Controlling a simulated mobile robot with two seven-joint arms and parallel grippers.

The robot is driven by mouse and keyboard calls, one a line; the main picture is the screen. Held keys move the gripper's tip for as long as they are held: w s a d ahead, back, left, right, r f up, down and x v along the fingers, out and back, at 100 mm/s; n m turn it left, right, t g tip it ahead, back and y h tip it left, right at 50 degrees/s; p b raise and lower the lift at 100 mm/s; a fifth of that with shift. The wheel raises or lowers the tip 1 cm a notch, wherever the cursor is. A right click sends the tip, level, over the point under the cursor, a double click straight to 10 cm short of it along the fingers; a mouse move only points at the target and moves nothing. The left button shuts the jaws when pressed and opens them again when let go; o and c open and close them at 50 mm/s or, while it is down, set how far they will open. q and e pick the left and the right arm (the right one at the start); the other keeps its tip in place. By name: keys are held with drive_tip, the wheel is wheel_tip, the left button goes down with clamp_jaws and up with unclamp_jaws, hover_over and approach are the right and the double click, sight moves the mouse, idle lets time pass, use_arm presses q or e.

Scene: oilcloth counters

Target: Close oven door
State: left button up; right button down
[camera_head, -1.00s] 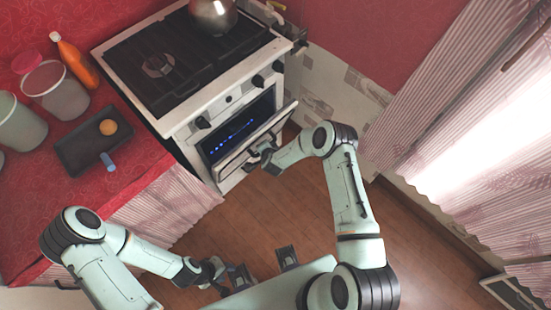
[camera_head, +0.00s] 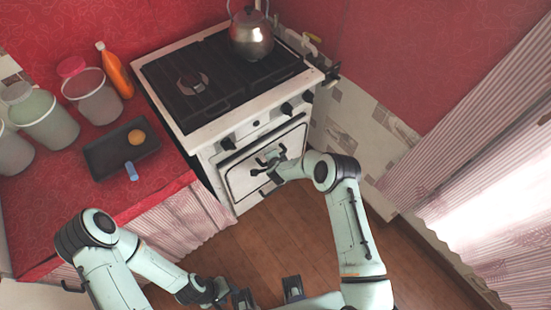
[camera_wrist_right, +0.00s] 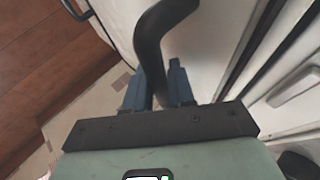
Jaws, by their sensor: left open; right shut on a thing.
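The white oven door (camera_head: 243,186) is on the front of the stove (camera_head: 205,132) in the head view. It stands upright or nearly so, with a dark strip along its top edge; I cannot tell whether it is fully flush. My right gripper (camera_head: 268,162) is at the door's front, shut on the dark curved door handle. In the right wrist view the handle (camera_wrist_right: 155,45) passes between the fingers of this gripper (camera_wrist_right: 158,88). My left gripper (camera_head: 268,294) is open and empty at the bottom of the head view, away from the stove.
A metal kettle (camera_head: 252,38) stands on the stove top. The red counter (camera_head: 60,220) to the left holds a dark tray (camera_head: 105,160), an orange bottle (camera_head: 117,72) and several jars. The wooden floor (camera_head: 260,235) in front of the stove is clear. A striped curtain (camera_head: 470,130) hangs at right.

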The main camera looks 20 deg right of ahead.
drive_tip(key=shift+w+a+r, duration=0.1)
drive_tip(key=shift+w+r, duration=0.15)
drive_tip(key=c, duration=1.1)
unclamp_jaws()
drive_tip(key=shift+o, duration=0.2)
drive_tip(key=shift+s+a+r, duration=0.1)
drive_tip(key=shift+s+r, duration=0.1)
drive_tip(key=v, duration=1.2)
drive_tip(key=shift+s+b, duration=0.3)
drive_tip(key=shift+s, duration=0.15)
drive_tip(key=shift+r, duration=0.15)
